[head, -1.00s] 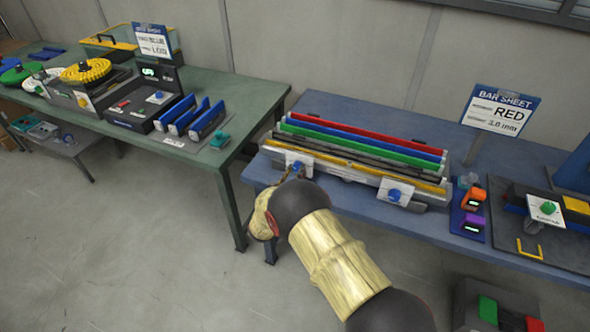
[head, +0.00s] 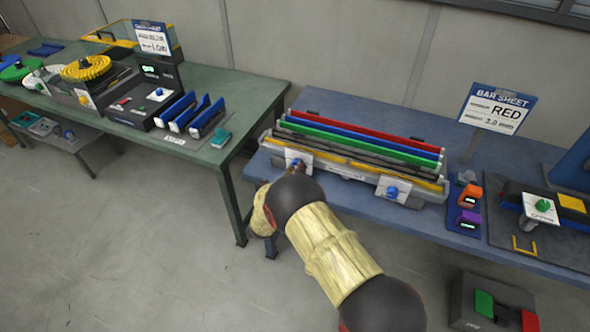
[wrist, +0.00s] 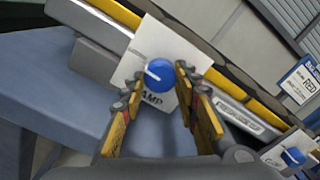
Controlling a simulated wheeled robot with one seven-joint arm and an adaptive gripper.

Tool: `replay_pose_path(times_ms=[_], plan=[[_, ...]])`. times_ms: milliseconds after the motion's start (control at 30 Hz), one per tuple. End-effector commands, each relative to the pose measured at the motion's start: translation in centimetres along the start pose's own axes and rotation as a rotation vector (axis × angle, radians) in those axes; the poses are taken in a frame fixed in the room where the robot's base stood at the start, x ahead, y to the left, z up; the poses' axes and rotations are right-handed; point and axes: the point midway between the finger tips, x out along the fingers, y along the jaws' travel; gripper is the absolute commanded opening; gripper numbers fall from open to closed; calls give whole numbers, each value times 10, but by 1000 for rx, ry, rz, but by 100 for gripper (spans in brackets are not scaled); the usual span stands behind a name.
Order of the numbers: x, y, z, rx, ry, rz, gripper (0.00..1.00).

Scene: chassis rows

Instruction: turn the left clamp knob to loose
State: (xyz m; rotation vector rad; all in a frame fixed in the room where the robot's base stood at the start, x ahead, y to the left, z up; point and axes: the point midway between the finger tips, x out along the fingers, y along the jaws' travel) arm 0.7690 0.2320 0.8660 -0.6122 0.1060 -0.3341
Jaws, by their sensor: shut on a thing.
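The left clamp knob is a blue round knob with a white line, on a white plate lettered "AMP" in the wrist view (wrist: 160,75). In the head view the left knob (head: 293,163) is partly hidden by my arm. My gripper (wrist: 165,85) has its two yellow-and-grey fingers on either side of the left knob and is shut on it. The right clamp knob (head: 392,191) is also blue on a white plate, and shows in the wrist view (wrist: 293,157).
The bar rack (head: 350,150) holds red, blue, green and dark bars on the blue bench (head: 330,105). A sign (head: 497,108) reads "BAR SHEET RED". Orange and purple tools (head: 469,205) stand right of the rack. The green table (head: 240,90) is at left. Open floor lies in front.

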Motion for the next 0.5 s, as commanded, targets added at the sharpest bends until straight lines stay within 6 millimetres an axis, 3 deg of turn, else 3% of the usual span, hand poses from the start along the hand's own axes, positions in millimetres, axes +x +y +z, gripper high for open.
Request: replay_pose_path(times_ms=[233,267,500], plan=[[-1,2,-3,-3,4,4,5],[-1,2,-4,-3,4,4,32],[-1,1,-2,-1,2,2,45]])
